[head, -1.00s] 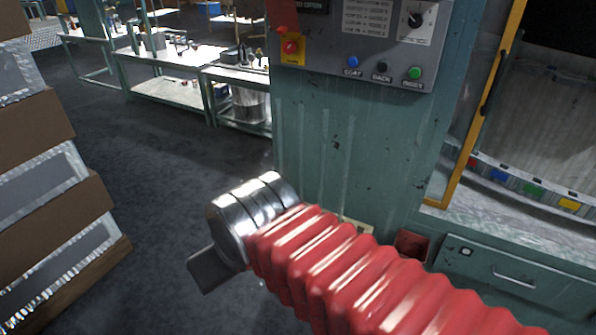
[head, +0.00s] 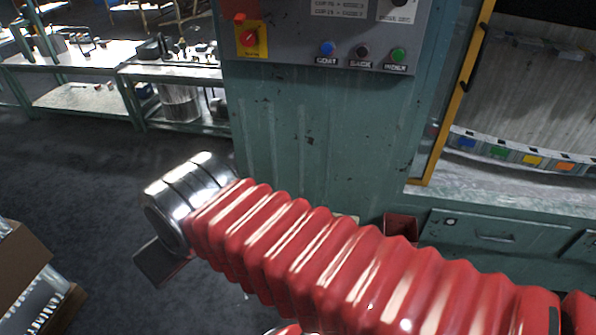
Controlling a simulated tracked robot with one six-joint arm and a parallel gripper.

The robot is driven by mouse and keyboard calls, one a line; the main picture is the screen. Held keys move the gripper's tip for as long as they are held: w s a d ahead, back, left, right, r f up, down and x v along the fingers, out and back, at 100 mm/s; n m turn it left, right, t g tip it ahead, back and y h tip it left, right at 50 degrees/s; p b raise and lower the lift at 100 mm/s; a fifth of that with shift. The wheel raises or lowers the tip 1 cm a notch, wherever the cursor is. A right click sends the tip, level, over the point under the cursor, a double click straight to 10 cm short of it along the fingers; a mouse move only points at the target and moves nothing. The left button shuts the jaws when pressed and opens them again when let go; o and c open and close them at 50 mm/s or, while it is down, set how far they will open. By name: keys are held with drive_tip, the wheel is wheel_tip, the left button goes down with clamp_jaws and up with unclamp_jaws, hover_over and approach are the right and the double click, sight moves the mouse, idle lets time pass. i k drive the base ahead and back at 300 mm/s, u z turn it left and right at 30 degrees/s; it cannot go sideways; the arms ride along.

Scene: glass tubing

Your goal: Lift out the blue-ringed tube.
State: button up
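My arm in its red bellows sleeve crosses the lower right of the head view. It ends in a silver wrist, with a flat grey finger-like part of my gripper (head: 163,262) showing below it at the left. The rest of the gripper is hidden behind the wrist, so its opening and anything in it cannot be seen. I cannot make out a blue-ringed tube. Inside the machine at right, a row of coloured squares includes a blue one (head: 465,142); they are too small to tell what they mark.
A green machine (head: 315,140) stands close ahead, with a button panel (head: 300,45) and a yellow-framed opening (head: 447,105) at right. Layered cardboard packing (head: 22,265) sits at lower left. Workbenches (head: 80,60) stand at the back left. The dark floor (head: 80,185) between is clear.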

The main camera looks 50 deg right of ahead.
sight(300, 109)
drive_tip(key=z, duration=0.5)
drive_tip(key=i, duration=0.85)
drive_tip(key=z, duration=0.55)
